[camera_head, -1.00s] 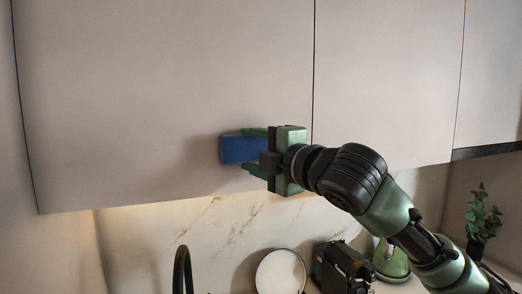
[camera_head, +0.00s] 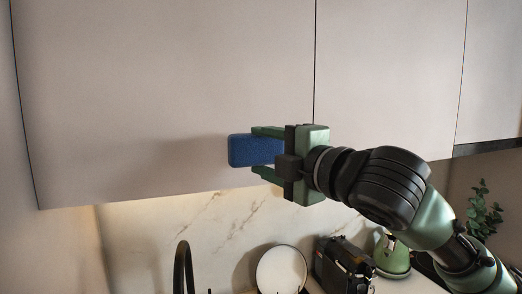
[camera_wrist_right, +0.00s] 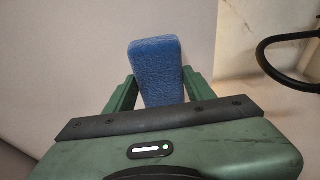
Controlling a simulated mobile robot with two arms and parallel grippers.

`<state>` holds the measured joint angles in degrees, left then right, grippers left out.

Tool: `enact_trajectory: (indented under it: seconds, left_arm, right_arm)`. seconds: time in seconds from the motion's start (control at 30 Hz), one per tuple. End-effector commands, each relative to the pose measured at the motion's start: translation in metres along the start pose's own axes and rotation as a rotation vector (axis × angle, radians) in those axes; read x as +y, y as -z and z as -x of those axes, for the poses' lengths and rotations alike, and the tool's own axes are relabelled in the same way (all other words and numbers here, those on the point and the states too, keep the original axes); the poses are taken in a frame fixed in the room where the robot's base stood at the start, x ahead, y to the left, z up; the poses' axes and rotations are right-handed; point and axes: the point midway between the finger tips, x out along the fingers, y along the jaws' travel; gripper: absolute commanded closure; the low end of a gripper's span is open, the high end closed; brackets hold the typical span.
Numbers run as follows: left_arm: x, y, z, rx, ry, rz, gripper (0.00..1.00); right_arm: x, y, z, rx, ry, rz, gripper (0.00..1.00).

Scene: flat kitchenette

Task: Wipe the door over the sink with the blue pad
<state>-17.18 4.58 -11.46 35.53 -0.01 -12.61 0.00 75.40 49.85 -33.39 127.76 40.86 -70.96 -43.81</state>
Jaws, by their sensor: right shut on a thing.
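The blue pad (camera_head: 254,150) is in my right gripper (camera_head: 268,156), whose two green fingers are shut on it from above and below in the head view. The pad is in front of the lower right part of the door over the sink (camera_head: 150,90), a plain pale panel. A soft shadow lies on the door left of the pad; I cannot tell whether the pad touches the door. In the right wrist view the pad (camera_wrist_right: 157,68) stands out between the fingers in front of the pale panel. My left gripper is not in view.
The black faucet (camera_head: 183,265) rises below the door. A round white plate (camera_head: 281,270), a black appliance (camera_head: 343,266) and a green kettle (camera_head: 392,255) stand below on the right, with a plant (camera_head: 483,212) further right. Another door (camera_head: 390,70) adjoins on the right.

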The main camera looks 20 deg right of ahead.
Motion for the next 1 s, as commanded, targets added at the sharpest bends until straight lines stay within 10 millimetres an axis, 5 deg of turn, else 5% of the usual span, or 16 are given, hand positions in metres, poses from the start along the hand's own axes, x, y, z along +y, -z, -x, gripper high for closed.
enact_trajectory:
  seconds: [1.0]
  left_arm:
    - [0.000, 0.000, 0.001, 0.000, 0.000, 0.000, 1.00]
  right_arm:
    - [0.000, 0.008, 0.029, 0.000, -0.001, -0.001, 0.79]
